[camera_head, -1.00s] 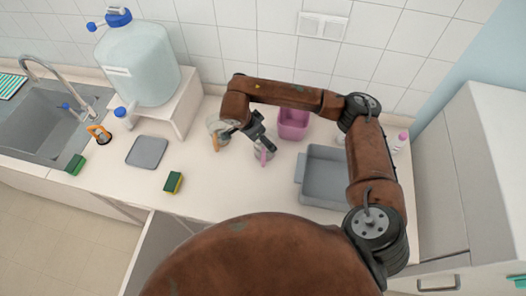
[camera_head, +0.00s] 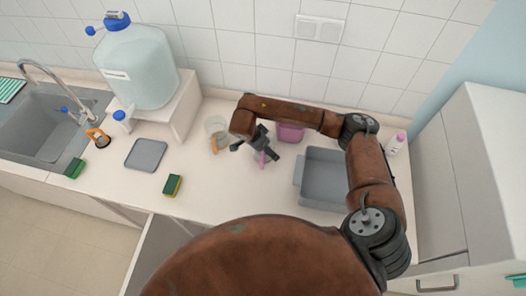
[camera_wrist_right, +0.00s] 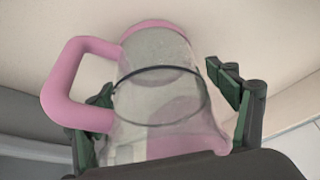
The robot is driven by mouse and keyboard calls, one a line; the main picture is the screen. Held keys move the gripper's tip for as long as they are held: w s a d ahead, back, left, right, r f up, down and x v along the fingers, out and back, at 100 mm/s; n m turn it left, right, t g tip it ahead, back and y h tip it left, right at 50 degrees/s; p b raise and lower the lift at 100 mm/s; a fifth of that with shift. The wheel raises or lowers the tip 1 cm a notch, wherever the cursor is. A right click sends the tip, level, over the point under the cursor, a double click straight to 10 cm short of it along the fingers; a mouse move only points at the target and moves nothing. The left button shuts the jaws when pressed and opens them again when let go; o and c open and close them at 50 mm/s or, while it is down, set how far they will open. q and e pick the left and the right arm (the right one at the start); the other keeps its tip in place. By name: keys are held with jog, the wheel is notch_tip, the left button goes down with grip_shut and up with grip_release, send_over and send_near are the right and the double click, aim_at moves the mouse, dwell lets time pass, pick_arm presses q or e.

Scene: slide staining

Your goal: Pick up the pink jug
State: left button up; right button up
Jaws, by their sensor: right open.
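The pink jug is a clear jug with a pink handle and pink rim (camera_wrist_right: 156,100). It fills the middle of the right wrist view, its handle at the left. In the head view it stands on the counter, mostly hidden under my right gripper (camera_head: 257,150); its pink handle (camera_head: 262,158) shows. My right gripper is open, and in the right wrist view its fingers (camera_wrist_right: 165,95) are on either side of the jug. I cannot tell whether they touch it. My left gripper is not in view.
A clear jug with an orange handle (camera_head: 214,146) stands just left of the gripper. A pink tub (camera_head: 291,132) is behind, right. A grey tray (camera_head: 325,180) lies to the right. A sponge (camera_head: 173,185) and grey mat (camera_head: 146,155) lie left.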

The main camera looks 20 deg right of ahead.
jog(key=shift+c, duration=0.2)
jog(key=c, duration=0.9)
jog(key=shift+c, duration=0.2)
